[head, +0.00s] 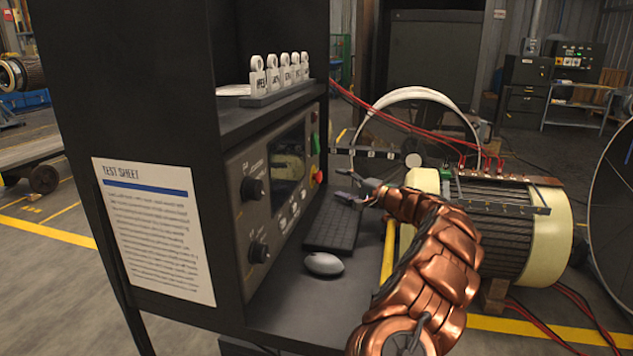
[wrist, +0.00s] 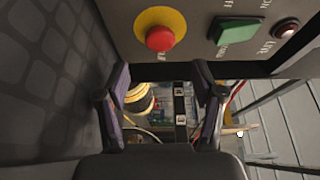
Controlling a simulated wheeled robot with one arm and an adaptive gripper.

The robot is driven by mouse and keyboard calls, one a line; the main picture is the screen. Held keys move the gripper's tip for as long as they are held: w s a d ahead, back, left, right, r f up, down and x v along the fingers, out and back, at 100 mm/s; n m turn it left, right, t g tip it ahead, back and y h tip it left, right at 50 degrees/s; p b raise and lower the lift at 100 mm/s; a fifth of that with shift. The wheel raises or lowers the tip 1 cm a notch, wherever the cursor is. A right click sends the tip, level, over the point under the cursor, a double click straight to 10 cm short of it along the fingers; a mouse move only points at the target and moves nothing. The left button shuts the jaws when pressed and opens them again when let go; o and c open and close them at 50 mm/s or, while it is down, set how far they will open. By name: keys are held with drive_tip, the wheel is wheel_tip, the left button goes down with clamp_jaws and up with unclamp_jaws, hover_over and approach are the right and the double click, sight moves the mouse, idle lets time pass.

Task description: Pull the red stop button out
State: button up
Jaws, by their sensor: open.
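The red stop button (head: 319,176) sits on the right part of the grey control panel (head: 270,235), below a green switch, in the head view. In the wrist view the red button (wrist: 160,38) stands on a yellow round base, above and a little left of the gap between my fingers. My gripper (head: 353,191) is open in the head view, over the keyboard and to the right of the panel. In the wrist view my gripper (wrist: 166,92) shows two spread fingers with nothing between them. The button is apart from both fingers.
A green switch (wrist: 237,31) and a lamp (wrist: 286,28) sit right of the button. A keyboard (head: 332,222) and a mouse (head: 324,264) lie on the shelf below the panel. A motor (head: 487,235) with red cables stands right of my arm.

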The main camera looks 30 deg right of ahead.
sight(316, 177)
drive_tip(key=x, duration=0.7)
drive_tip(key=shift+w+a, duration=0.1)
drive_tip(key=shift+a, duration=0.2)
